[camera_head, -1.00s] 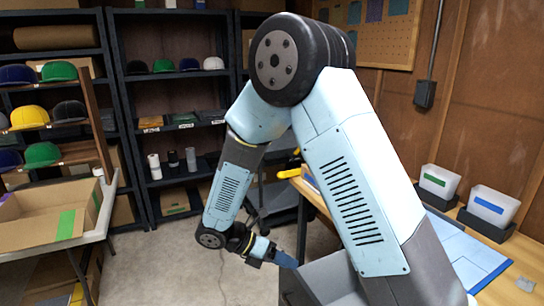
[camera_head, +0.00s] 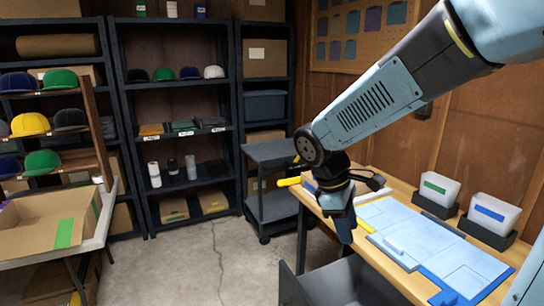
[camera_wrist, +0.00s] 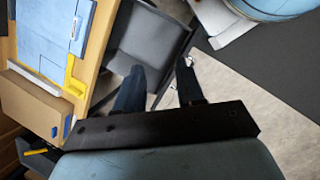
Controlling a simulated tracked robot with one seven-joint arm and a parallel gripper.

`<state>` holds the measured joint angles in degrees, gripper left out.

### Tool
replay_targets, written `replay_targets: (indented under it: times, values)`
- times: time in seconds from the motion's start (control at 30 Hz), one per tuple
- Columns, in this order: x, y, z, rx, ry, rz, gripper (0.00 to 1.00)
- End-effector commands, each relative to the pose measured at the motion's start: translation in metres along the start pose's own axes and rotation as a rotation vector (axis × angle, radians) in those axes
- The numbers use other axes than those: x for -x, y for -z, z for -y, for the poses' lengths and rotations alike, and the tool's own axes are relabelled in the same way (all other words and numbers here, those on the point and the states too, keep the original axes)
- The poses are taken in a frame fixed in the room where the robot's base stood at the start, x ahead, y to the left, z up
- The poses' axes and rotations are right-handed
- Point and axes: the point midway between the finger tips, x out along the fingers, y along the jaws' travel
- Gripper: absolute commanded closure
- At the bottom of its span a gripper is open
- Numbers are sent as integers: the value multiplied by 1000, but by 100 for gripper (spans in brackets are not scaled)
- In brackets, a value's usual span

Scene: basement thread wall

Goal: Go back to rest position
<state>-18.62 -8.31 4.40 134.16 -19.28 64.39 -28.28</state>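My gripper (camera_head: 345,222) hangs pointing down at the left edge of the wooden workbench (camera_head: 408,285) in the head view. In the wrist view my gripper (camera_wrist: 162,92) shows two dark fingers spread apart with nothing between them. A grey open bin (camera_wrist: 150,45) lies beyond the fingers there. The same bin shows at the bottom of the head view (camera_head: 345,285). My arm reaches in from the upper right.
On the bench lie a light blue mat (camera_head: 400,228) and two clear bins with green (camera_head: 436,188) and blue (camera_head: 492,212) labels. A cap rack (camera_head: 98,140) and cardboard box (camera_head: 45,220) stand left. A grey cart (camera_head: 272,205) stands behind. Floor between is clear.

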Motion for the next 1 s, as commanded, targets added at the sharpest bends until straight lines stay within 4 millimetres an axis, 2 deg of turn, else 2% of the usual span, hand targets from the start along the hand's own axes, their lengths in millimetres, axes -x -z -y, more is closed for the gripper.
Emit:
replay_targets:
  times: [0.03, 0.2, 0.6, 0.8, 1.0]
  values:
    - [5, -11, 1, -67, -3, -36, 62]
    - [20, -40, 5, -284, -3, -150, 62]
    - [49, -99, 24, -783, 8, -432, 62]
    - [60, -122, 35, -994, 20, -565, 62]
    - [66, -132, 42, -1104, 30, -637, 62]
